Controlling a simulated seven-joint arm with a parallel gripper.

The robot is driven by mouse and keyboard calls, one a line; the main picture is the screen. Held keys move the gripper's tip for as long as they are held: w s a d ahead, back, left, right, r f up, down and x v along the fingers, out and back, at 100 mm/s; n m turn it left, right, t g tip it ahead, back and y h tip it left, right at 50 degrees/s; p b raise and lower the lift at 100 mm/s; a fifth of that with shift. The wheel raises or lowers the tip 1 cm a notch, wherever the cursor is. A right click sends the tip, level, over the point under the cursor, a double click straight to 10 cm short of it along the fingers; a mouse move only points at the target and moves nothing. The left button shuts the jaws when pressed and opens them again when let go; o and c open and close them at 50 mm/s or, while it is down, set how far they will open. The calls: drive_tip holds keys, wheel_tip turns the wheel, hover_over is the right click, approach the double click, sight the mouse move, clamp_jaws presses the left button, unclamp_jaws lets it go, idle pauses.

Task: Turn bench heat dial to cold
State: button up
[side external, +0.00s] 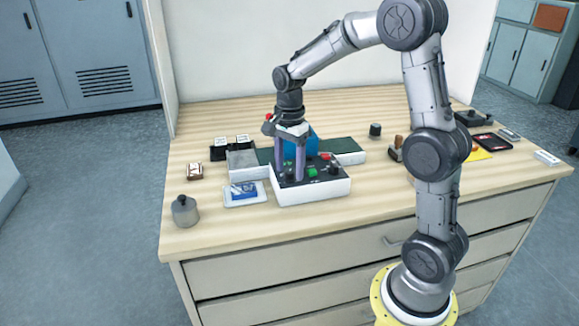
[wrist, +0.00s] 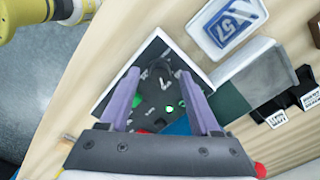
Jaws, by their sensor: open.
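The bench control box (side external: 322,190) is white with a dark sloped top and stands on the worktop near the middle. It also shows in the wrist view (wrist: 176,52). My gripper (side external: 289,176) points down over the left part of its panel, with its two purple fingers apart. In the wrist view my gripper (wrist: 158,74) has its fingers on either side of a dark round dial (wrist: 153,82) with white marks around it. I cannot tell whether the fingers touch it, nor read its setting. A green button (side external: 312,171) and a red button (side external: 326,156) are to the right.
A card marked 57 (wrist: 231,25) lies on a white tray (side external: 262,200) left of the box. A grey block (side external: 243,162) and dark green strip are behind it. A grey weight (side external: 185,212) stands at front left. The front worktop edge is clear.

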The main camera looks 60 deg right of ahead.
drive_tip(key=shift+f, duration=0.3)
clamp_jaws()
